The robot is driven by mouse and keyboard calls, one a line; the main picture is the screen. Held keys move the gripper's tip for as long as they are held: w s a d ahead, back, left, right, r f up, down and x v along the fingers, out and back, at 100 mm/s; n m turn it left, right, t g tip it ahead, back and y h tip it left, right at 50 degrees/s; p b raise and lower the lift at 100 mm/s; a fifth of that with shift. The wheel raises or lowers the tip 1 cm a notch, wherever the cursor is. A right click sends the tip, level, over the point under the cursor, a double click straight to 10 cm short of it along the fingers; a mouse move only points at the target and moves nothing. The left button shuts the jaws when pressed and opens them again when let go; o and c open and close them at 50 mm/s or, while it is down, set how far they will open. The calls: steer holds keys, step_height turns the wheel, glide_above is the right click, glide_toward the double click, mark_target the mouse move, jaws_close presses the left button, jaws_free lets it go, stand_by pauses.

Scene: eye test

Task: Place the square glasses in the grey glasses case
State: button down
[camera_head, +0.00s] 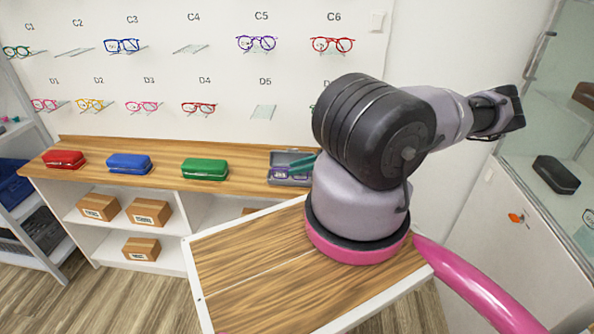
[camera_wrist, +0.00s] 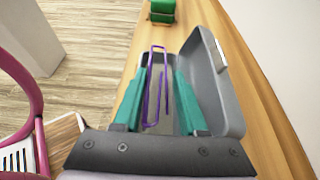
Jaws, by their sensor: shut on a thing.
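The grey glasses case (camera_head: 277,158) lies open on the wooden counter, partly hidden by my arm; in the wrist view its raised grey lid (camera_wrist: 215,90) is on the right. Purple square-framed glasses (camera_wrist: 158,47) show in the wrist view between my gripper's two teal fingers (camera_wrist: 160,75). My gripper is shut on them, over the open case. In the head view the purple glasses (camera_head: 285,174) appear at the case's open side, beside a teal finger (camera_head: 302,163). I cannot tell whether they touch the case bottom.
Closed green (camera_head: 205,169), blue (camera_head: 129,163) and red (camera_head: 64,159) cases stand in a row on the counter (camera_head: 160,178), left of the grey case. Several glasses hang on the wall behind. Boxes (camera_head: 148,212) sit on shelves below. A glass cabinet stands at right.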

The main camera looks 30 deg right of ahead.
steer(key=shift+f, duration=0.55)
steer(key=shift+f, duration=0.15)
steer(key=c, duration=0.7)
jaws_free()
steer(key=shift+c, duration=0.2)
steer(key=shift+r, duration=0.2)
steer(key=v, duration=1.2)
